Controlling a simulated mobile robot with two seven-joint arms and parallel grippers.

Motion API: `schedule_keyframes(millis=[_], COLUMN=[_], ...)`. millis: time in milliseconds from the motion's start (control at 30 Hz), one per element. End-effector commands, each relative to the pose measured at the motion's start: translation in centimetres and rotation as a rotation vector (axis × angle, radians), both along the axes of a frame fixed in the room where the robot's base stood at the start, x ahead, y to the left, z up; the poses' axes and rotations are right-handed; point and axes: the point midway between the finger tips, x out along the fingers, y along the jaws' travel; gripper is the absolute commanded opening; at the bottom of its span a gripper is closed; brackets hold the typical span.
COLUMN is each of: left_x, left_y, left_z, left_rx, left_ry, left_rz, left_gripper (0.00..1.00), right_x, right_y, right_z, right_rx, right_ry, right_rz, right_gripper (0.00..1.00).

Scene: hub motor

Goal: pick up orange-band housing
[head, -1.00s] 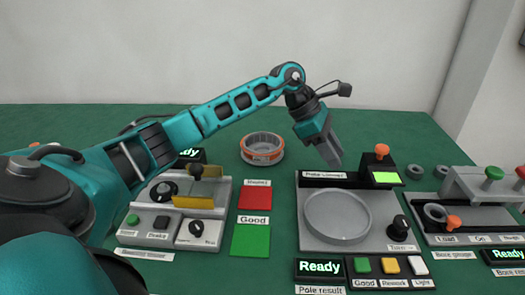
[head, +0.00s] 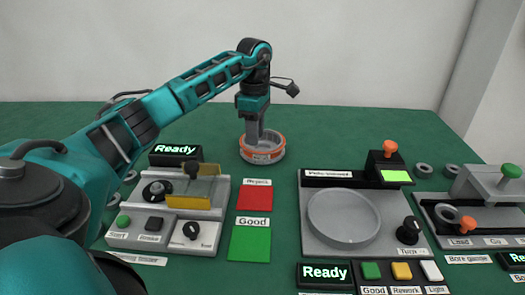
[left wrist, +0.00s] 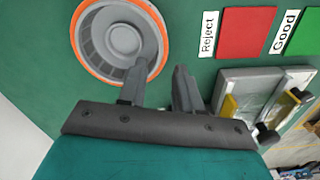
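The orange-band housing (head: 263,157) is a grey round cup with an orange ring, standing on the green table behind the red pad. My left gripper (head: 252,141) points down at the housing's left part in the head view and hides some of its rim. In the left wrist view the left gripper (left wrist: 158,82) is open. One finger overlaps the inside of the housing (left wrist: 112,40) and the other is outside its rim. I cannot tell whether the fingers touch it. My right gripper is not in view.
A red Reject pad (head: 257,195) and green Good pad (head: 250,243) lie in front of the housing. A grey station with a yellow clamp (head: 193,200) stands left. A fixture with a round plate (head: 345,216) stands right. The table behind is clear.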

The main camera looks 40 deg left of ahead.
Motion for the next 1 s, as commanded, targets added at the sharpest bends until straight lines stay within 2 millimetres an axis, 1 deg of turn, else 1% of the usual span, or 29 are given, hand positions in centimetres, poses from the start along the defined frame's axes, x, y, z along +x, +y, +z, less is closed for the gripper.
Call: schedule_keyframes(millis=[200, 300, 400, 633, 900, 967, 1000], left_x=[0.1, 0.1, 0.1, 0.1, 0.1, 0.1, 0.1], left_y=[-0.1, -0.1, -0.1, -0.1, -0.1, -0.1, -0.1], left_z=[-3.4, -4.6, -5.0, -5.1, -5.0, -5.0, -5.0], left_rx=[-0.002, -0.002, -0.001, -0.001, -0.001, -0.001, -0.001], left_ry=[0.004, 0.004, 0.000, 0.000, 0.000, 0.000, 0.000], left_rz=[-0.002, -0.001, 0.000, 0.000, 0.000, -0.001, -0.001], left_gripper=[0.34, 0.34, 0.34, 0.33, 0.07, 0.01, 0.00], right_x=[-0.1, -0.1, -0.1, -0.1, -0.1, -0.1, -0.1], right_y=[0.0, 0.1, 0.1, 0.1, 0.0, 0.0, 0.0], right_z=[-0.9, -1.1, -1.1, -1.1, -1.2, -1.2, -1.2], right_rx=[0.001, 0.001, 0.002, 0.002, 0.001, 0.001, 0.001], right_ry=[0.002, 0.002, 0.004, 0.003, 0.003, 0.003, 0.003], right_rz=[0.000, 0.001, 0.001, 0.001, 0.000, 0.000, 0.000], right_gripper=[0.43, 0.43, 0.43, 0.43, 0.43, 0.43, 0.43])
